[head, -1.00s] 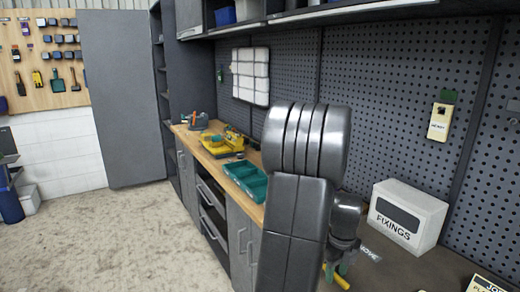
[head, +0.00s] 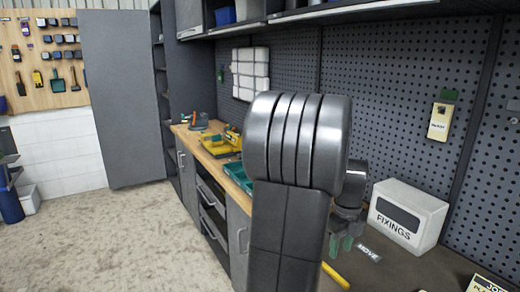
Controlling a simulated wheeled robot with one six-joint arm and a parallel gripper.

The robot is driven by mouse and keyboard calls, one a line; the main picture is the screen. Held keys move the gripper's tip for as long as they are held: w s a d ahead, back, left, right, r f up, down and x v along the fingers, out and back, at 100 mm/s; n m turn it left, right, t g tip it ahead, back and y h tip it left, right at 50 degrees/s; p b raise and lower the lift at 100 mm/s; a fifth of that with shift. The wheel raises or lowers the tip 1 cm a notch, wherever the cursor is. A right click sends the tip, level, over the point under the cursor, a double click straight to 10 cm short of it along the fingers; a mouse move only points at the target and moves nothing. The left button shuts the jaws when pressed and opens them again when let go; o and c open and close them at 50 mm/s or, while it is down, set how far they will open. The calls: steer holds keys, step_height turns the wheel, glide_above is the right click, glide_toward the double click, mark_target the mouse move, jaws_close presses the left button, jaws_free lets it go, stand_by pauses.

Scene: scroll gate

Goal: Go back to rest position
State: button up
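My arm stands large in the middle of the head view and hides part of the bench. My gripper (head: 341,245) shows just right of the arm, with green fingertips pointing down over the dark bench top (head: 410,272). It appears small and partly hidden, so I cannot tell whether it is open or shut. I see nothing clearly held in it. A yellow handle-like bar (head: 335,275) lies below the gripper, partly hidden by my arm. A "MOVE" label (head: 369,253) is to the right of the fingertips.
A white "FIXINGS" box (head: 405,215) stands right of my gripper. An overhead shelf (head: 350,16) runs above. The floor (head: 110,230) at left is clear.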

glide_toward(336, 275)
step_height(336, 275, down, 8)
steer(key=shift+f, duration=0.25)
steer(key=shift+w+d+r+n, duration=0.1)
steer(key=shift+w+d+n, duration=0.15)
steer(key=shift+n, duration=0.3)
steer(key=shift+w+d+n, duration=0.15)
steer(key=shift+d+n, duration=0.15)
steer(key=shift+n, duration=0.25)
steer(key=shift+p, duration=0.3)
